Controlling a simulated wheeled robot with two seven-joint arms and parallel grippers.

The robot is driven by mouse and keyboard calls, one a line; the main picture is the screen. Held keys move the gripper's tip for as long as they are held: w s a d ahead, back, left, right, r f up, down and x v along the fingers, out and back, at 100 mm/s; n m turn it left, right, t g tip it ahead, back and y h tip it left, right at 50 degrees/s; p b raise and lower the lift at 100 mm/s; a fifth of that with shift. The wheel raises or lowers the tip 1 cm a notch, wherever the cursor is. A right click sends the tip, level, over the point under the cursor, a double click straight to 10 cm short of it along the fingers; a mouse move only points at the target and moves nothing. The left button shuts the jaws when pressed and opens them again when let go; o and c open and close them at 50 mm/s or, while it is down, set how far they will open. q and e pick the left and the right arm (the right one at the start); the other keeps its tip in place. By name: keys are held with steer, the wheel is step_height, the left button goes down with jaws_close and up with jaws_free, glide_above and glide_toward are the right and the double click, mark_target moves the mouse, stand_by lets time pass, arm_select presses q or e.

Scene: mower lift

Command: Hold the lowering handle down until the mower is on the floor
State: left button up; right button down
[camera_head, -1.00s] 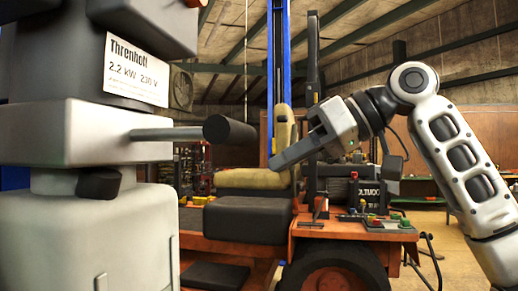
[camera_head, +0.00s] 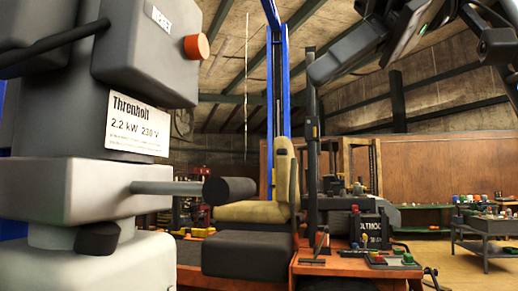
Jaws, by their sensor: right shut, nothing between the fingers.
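The lift's power unit stands close at left, with a Threnholt label (camera_head: 137,126). A grey lever with a thick black grip (camera_head: 230,190), apparently the lowering handle, sticks out roughly level from its pale housing (camera_head: 95,187). No gripper touches it. The orange mower (camera_head: 225,277) is behind, with a yellow and dark seat (camera_head: 250,238). Its wheels are out of view, so I cannot tell its height above the floor. My right gripper (camera_head: 322,70) is shut and empty at upper right, above and right of the lever. My left gripper is not in view.
A red-orange button (camera_head: 197,47) sits on the unit's upper dark box, and a black rod (camera_head: 55,45) crosses at upper left. A blue post (camera_head: 279,100) rises behind the seat. A workbench (camera_head: 485,228) stands far right. Space right of the black grip is open.

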steer(key=d+f+x, duration=0.1)
steer(key=f+x, duration=0.1)
steer(key=x, duration=0.9)
steer(key=shift+s+f, duration=0.2)
steer(key=shift+d, duration=0.15)
